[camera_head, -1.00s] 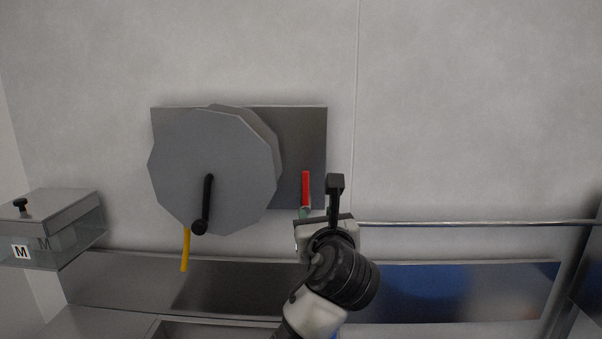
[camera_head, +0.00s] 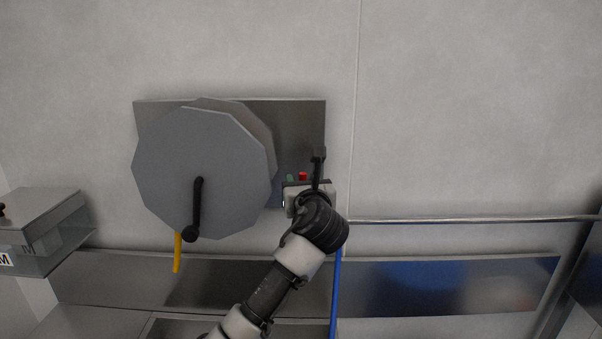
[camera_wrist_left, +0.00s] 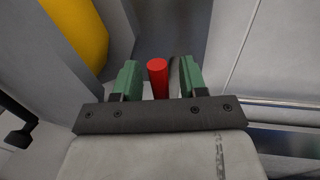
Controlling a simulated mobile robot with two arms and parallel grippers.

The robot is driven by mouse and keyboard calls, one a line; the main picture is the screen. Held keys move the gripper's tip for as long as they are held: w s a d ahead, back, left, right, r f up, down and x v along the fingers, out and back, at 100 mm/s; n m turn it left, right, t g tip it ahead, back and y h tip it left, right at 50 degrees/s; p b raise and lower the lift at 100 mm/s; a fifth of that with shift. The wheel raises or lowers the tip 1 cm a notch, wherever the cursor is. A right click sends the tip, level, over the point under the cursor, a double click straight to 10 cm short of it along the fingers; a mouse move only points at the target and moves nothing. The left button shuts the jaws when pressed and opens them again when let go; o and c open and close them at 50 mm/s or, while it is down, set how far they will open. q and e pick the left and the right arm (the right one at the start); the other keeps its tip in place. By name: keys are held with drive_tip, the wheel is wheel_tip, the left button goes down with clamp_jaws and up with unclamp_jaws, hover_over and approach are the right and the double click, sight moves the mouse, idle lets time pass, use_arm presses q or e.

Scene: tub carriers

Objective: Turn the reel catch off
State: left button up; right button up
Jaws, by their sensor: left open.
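The reel (camera_head: 200,165) is a grey many-sided drum with a black crank handle (camera_head: 196,210), on a metal plate (camera_head: 300,125) on the wall. The red catch lever (camera_head: 303,176) is at the plate's lower right, mostly hidden behind my left gripper (camera_head: 303,180). In the left wrist view the red catch (camera_wrist_left: 157,78) stands between the two green fingers of the left gripper (camera_wrist_left: 157,82). The fingers are open, one on each side of it, with gaps visible. Whether the fingertips reach past its end I cannot tell. My right gripper is not in view.
A yellow hose (camera_head: 178,252) hangs below the reel. A metal rail (camera_head: 450,219) runs along the wall to the right. A metal box (camera_head: 40,230) stands at the left. A steel ledge (camera_head: 120,280) runs below. The wall at upper right is clear.

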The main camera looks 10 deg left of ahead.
use_arm(q)
drive_tip(key=shift+w+a, duration=0.25)
drive_tip(key=shift+w, duration=0.3)
clamp_jaws()
drive_tip(key=n, duration=0.1)
drive_tip(key=a+n, duration=0.2)
drive_tip(key=n, duration=0.1)
drive_tip(key=shift+s+a+f+g+h, duration=0.1)
drive_tip(key=shift+s+f+g+h, duration=0.1)
drive_tip(key=shift+f+g+h, duration=0.1)
